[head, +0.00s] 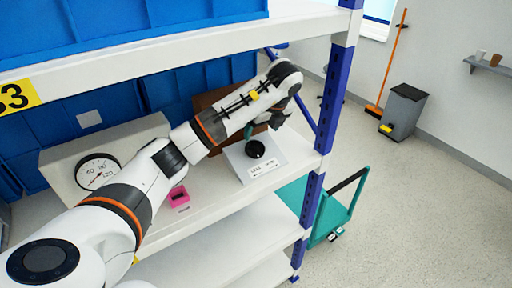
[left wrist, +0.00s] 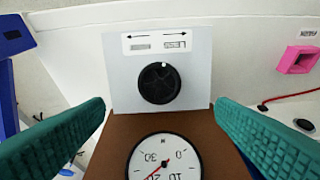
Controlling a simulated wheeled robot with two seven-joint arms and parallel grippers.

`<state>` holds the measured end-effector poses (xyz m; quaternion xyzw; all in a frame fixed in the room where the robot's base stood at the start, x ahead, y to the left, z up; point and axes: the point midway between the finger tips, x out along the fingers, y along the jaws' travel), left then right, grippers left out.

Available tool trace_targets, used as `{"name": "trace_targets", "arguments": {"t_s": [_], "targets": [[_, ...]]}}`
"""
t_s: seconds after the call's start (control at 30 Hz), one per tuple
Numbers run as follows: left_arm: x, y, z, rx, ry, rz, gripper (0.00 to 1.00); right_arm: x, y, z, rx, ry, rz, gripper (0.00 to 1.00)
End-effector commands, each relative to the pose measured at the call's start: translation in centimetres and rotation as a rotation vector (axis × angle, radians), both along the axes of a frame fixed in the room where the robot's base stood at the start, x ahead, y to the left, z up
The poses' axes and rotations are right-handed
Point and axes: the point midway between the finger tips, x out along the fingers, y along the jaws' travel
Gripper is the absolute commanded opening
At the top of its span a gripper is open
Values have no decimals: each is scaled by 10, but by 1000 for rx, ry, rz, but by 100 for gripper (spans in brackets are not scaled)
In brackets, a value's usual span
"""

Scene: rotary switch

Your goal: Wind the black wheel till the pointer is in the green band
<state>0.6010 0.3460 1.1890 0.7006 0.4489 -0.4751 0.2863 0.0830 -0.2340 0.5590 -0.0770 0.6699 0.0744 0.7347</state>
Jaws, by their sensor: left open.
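The black wheel (head: 255,149) is a round knob on a light grey panel (head: 238,160) on the shelf. In the left wrist view the wheel (left wrist: 159,83) has a small white mark near its upper rim. A white dial (left wrist: 165,162) with a thin red pointer is on a brown board (left wrist: 118,128) beside the panel. The dial is cut off by the lower edge; I see no green band. My left gripper (head: 272,120) hangs close above the wheel. Its teal fingers (left wrist: 160,106) are open, one on each side, apart from the wheel. My right gripper is not in view.
A label with arrows (head: 263,168) is on the panel. A pink device (head: 178,196) and a scale with a round dial (head: 97,172) stand left on the shelf. A blue post (head: 314,195) is close right. Blue crates (head: 170,90) stand behind.

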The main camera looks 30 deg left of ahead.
Motion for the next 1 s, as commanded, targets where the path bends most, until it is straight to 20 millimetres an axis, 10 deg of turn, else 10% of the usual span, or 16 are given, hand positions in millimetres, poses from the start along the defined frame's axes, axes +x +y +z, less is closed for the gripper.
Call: {"name": "trace_targets", "arguments": {"t_s": [0.47,0.87,1.0], "targets": [[12,29,-77,-3,4,-2,79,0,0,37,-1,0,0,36],[14,32,-88,-2,-1,-5,79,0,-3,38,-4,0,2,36],[14,32,-87,-2,0,-5,59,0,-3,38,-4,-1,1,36]]}}
